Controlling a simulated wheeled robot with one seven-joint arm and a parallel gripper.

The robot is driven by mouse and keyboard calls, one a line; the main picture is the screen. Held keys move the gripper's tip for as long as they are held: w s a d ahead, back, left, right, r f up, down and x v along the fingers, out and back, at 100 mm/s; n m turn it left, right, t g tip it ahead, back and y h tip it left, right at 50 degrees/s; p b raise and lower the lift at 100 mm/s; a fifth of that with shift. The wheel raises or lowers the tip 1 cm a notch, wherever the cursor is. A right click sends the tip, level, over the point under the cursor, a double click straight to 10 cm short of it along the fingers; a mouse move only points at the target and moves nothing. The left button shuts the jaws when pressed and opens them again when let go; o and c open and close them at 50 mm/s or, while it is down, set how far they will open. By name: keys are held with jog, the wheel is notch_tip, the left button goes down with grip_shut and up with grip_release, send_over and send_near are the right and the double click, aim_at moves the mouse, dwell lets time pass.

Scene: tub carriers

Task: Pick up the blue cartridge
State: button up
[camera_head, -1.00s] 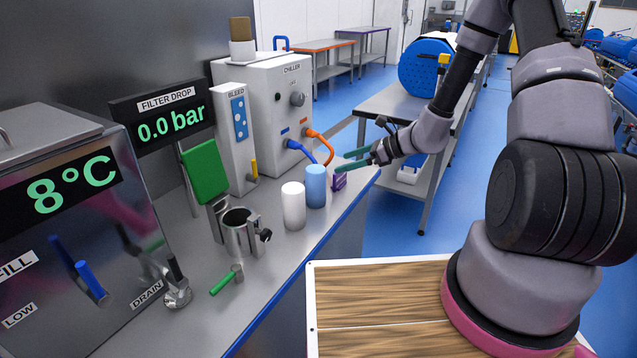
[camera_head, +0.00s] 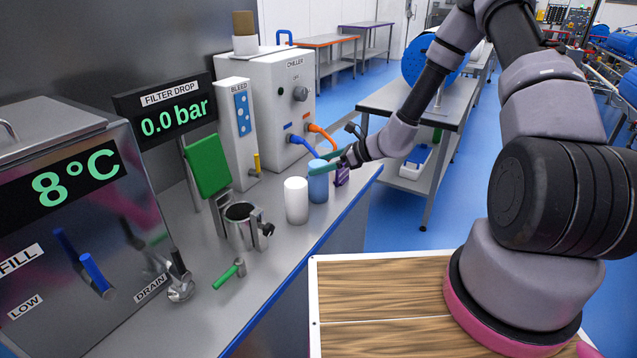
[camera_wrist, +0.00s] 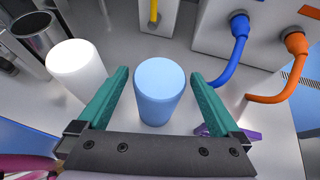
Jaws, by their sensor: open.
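The blue cartridge (camera_head: 318,182) is a light blue upright cylinder on the steel counter, just right of a white cylinder (camera_head: 296,201). My gripper (camera_head: 325,163) is open at the cartridge, its green fingers near the cartridge's upper part. In the wrist view the blue cartridge (camera_wrist: 160,92) stands between the two green fingers of my gripper (camera_wrist: 158,84), with a gap on each side. The fingers are not shut on it. The white cylinder (camera_wrist: 76,68) stands outside the left finger in the wrist view.
A purple item (camera_head: 342,174) stands close to the right of the cartridge, partly behind my gripper. The chiller (camera_head: 285,105) with its blue and orange hoses is behind. A metal cup holder (camera_head: 241,228) and a green-handled tool (camera_head: 229,274) are to the left.

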grip_shut()
